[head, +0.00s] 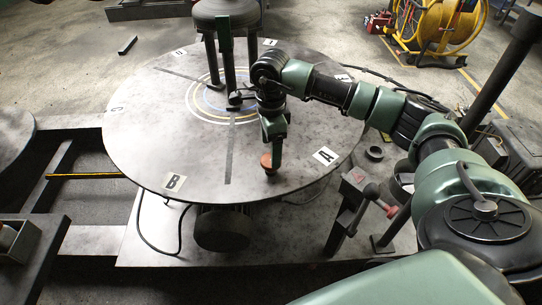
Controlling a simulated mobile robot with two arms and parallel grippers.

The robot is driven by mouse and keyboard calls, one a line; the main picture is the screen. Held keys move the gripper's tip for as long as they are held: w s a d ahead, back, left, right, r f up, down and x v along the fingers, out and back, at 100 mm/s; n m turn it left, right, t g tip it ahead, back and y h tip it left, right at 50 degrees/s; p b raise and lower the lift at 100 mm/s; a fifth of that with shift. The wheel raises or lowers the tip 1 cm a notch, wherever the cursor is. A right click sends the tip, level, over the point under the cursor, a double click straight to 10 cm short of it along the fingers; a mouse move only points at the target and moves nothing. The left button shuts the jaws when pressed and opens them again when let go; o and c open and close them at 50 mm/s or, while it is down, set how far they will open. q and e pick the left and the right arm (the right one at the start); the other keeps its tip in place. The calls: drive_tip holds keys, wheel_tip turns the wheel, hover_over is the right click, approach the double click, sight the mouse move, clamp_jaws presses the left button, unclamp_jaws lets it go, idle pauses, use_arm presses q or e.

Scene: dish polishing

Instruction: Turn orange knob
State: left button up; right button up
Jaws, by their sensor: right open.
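A small round orange-brown piece (266,161), which looks like the orange knob, shows near the front of the round grey table, between letters A and B. My right gripper (271,165) points down from above, with a green finger right beside the orange piece. The gripper is open; whether it touches the piece cannot be told, and part of the piece is hidden behind the finger. My left gripper is not in view.
The round table (145,130) carries letter plates. A grey domed machine on legs (226,12) stands at its middle. A lever with a red knob (391,211) and a metal post stand right of the table. A yellow hose reel (436,22) is at the back right.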

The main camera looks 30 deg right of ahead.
drive_tip(key=shift+r, duration=1.9)
